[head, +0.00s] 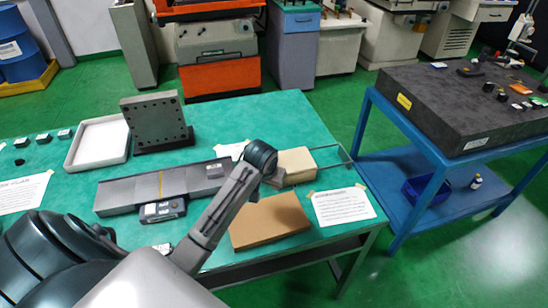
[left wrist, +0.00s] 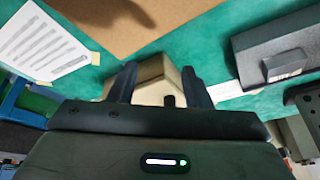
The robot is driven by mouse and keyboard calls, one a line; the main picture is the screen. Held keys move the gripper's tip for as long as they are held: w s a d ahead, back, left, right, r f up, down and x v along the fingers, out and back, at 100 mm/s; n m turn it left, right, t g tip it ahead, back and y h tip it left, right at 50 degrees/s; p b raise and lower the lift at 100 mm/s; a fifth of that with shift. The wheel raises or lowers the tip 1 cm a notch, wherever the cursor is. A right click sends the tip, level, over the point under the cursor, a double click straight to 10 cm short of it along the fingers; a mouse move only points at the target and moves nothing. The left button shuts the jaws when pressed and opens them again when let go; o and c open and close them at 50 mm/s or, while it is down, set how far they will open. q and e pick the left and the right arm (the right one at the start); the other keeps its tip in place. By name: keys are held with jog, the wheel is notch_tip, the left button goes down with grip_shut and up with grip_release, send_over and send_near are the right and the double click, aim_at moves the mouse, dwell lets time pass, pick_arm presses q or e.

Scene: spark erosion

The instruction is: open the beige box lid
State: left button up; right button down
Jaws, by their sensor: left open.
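The beige box (head: 298,163) stands on the green table near its right end, partly hidden behind my left wrist in the head view. My left gripper (head: 280,177) is at the box's left side. In the left wrist view the box (left wrist: 153,85) shows between the two dark fingers of my left gripper (left wrist: 159,70), which is open. I cannot tell whether a finger touches the box. The lid cannot be told apart from the body, and it looks closed. My right gripper is not in view.
A brown board (head: 268,221) and a printed sheet (head: 342,205) lie in front of the box. A grey plate (head: 128,193) with a small device (head: 162,211) lies to the left. Behind are a white tray (head: 97,143) and an upright drilled plate (head: 157,121). The table's back right is fairly clear.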

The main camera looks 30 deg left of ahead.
pick_arm(q)
jog(key=w+a+r+n, duration=0.2)
jog(key=w+a+r, duration=0.3)
jog(key=w+r, duration=0.3)
jog(key=p, duration=0.2)
send_near(290, 158)
jog(key=s+a+f, duration=0.2)
jog(key=a+f, duration=0.1)
jog(key=s+a+f, duration=0.1)
jog(key=shift+a+f, duration=0.2)
jog(key=shift+p+x, duration=0.3)
jog(key=shift+x, duration=0.5)
grip_shut()
